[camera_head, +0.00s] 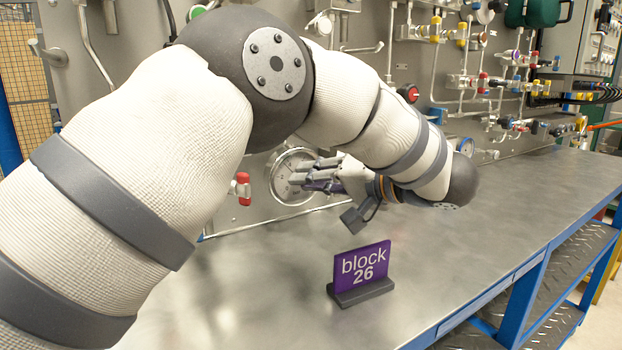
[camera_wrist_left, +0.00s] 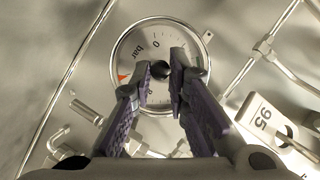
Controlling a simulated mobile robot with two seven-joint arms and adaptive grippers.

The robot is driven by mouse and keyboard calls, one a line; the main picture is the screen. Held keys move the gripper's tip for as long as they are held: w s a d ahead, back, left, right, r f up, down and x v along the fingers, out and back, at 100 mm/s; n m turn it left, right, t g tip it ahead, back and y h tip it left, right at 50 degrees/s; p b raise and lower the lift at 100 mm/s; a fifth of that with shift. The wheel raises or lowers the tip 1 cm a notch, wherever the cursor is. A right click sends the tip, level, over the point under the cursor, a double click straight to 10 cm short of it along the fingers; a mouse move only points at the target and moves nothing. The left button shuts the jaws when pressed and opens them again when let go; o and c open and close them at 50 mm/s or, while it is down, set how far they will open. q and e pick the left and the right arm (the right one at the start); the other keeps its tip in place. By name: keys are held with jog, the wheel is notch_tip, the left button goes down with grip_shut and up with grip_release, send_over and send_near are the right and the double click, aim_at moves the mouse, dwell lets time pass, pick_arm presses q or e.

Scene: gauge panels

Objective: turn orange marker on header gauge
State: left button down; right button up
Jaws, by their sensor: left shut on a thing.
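The header gauge (camera_head: 281,188) is a round white dial in a metal rim on the panel behind the bench. In the left wrist view the gauge (camera_wrist_left: 182,38) fills the upper middle, with "bar" and "0" readable. Its orange marker (camera_wrist_left: 123,78) is a small pointer at the left of the dial. A black centre knob (camera_wrist_left: 160,69) sits between the fingertips of my left gripper (camera_wrist_left: 161,78), which is shut on it. In the head view my left gripper (camera_head: 303,178) reaches the dial and covers part of it. The lower dial is hidden by the fingers. My right gripper is out of view.
A red-handled valve (camera_head: 243,188) is left of the gauge. A tag reading 95 (camera_wrist_left: 262,120) and thin pipes (camera_wrist_left: 78,62) are close around the dial.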

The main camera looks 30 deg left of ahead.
pick_arm(q)
jog(key=shift+s+a+r+n+t+h+p, duration=0.1)
jog(key=shift+n+t+h+p, duration=0.3)
jog(key=shift+n, duration=0.7)
jog(key=shift+s+a+r+n+t+h+p, duration=0.1)
jog(key=shift+n+t+h, duration=0.5)
jog(key=shift+n, duration=0.5)
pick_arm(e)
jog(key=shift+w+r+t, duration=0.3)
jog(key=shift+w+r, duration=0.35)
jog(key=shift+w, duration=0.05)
pick_arm(q)
jog(key=c, duration=1.6)
grip_release()
jog(key=shift+o, duration=0.2)
jog(key=shift+d, duration=0.2)
